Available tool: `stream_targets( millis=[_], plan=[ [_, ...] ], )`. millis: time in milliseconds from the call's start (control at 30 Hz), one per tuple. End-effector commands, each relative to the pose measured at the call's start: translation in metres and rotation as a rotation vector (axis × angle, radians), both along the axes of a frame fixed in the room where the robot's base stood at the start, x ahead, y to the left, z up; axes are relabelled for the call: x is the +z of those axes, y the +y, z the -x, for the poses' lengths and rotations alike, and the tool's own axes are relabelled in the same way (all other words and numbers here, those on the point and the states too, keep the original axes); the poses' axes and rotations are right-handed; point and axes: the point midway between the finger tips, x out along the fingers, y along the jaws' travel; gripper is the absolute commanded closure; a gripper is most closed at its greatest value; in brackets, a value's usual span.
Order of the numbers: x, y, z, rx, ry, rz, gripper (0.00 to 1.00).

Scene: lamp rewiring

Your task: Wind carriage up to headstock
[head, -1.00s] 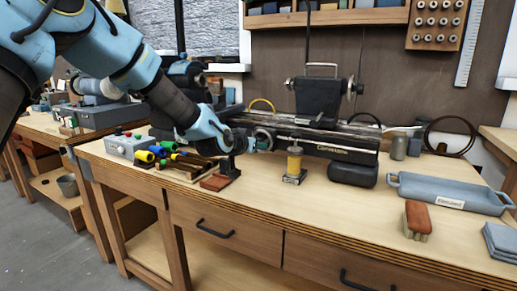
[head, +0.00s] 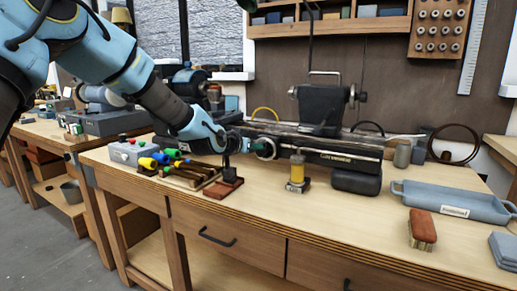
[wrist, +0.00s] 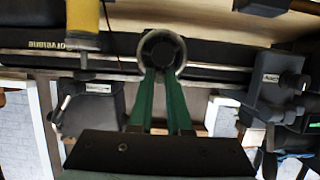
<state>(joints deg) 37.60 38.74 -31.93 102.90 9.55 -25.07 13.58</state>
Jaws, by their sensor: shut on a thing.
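A dark lathe (head: 345,148) lies along the back of the bench. A round handwheel (head: 265,148) faces out at the left part of its front; in the wrist view it is a ring (wrist: 177,42). My gripper (head: 250,146) reaches it from the left. In the wrist view, the green fingers of my gripper (wrist: 160,76) are close together and shut on the wheel's middle. A dark block (head: 320,106) with a top handle stands on the bed; I cannot tell whether it is the carriage or the headstock. My arm hides part of the lathe's left end.
A yellow bottle (head: 297,171) stands just right of the handwheel. A dark post on a red-brown base (head: 222,188) and a rack of coloured-handled tools (head: 178,172) lie below my forearm. A blue-grey tray (head: 455,201) and a brush (head: 422,226) are at the right. The front middle bench is clear.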

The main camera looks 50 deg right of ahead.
Motion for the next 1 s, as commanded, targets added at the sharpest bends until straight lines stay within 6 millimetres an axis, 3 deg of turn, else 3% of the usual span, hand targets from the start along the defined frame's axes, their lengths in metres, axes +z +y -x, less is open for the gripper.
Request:
stream_targets(
  millis=[300,867,900,1000],
  plan=[
    [-0.011,0.007,-0.013,0.004,0.006,-0.014,1.0],
    [-0.01,0.008,-0.027,0.006,0.003,-0.006,1.0],
    [-0.009,0.008,-0.027,0.005,0.002,-0.006,0.8],
    [-0.009,0.008,-0.027,0.005,0.002,-0.006,0.69]
  ],
)
